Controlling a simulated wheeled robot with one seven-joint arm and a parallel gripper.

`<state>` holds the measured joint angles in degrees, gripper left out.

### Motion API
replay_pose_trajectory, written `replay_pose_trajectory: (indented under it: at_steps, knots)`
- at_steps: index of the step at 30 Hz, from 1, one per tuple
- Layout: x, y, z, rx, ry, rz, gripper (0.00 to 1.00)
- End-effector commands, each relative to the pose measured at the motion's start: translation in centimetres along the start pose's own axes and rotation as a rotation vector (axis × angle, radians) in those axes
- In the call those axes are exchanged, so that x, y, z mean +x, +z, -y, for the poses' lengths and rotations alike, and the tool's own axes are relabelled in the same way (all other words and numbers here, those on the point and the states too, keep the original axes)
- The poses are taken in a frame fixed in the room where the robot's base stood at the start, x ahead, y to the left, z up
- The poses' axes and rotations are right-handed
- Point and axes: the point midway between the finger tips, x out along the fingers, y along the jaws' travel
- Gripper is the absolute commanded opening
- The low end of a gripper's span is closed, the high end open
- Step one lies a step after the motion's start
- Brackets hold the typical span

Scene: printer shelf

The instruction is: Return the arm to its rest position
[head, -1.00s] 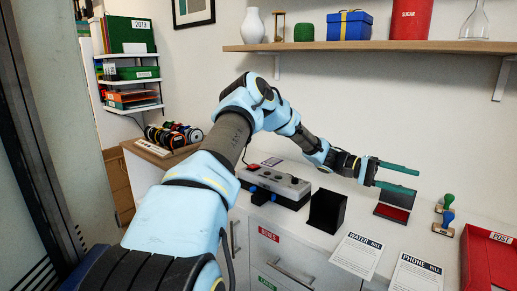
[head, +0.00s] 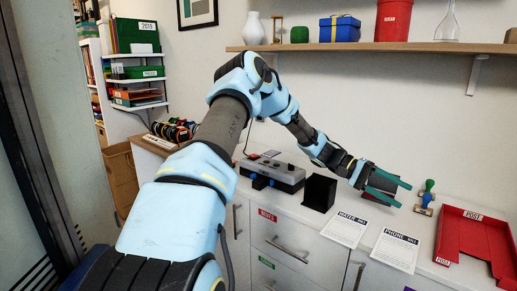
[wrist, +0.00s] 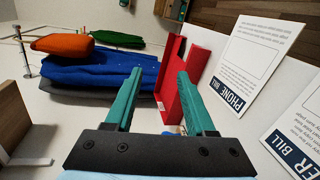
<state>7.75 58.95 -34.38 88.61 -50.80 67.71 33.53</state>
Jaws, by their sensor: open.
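My arm reaches from the lower left across the head view, bent high at its elbow. My gripper (head: 404,196) hangs above the white counter, in front of the stamp pad's place. Its two green fingers are apart with nothing between them. In the wrist view the same open fingers (wrist: 160,74) show, with a red tray (wrist: 190,75) beyond the right one.
The counter holds a grey device (head: 270,175), a black holder (head: 319,193), a water bill (head: 343,230), a phone bill (head: 395,250), stamps (head: 427,196) and a red post tray (head: 475,238). A wooden shelf (head: 380,47) runs above.

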Motion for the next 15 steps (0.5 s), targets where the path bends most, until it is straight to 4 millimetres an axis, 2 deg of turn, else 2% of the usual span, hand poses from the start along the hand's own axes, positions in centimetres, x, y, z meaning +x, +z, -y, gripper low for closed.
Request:
replay_pose_trajectory:
  at_steps: [5,8,11,15]
  knots:
    - [-1.5,2.5,2.3,-0.043,-0.175,-0.016,0.55]
    - [-3.1,4.3,4.0,-0.076,-0.298,-0.037,0.55]
    - [-5.5,6.8,6.0,-0.114,-0.451,-0.074,0.55]
    - [-11.1,11.8,9.1,-0.180,-0.711,-0.169,0.55]
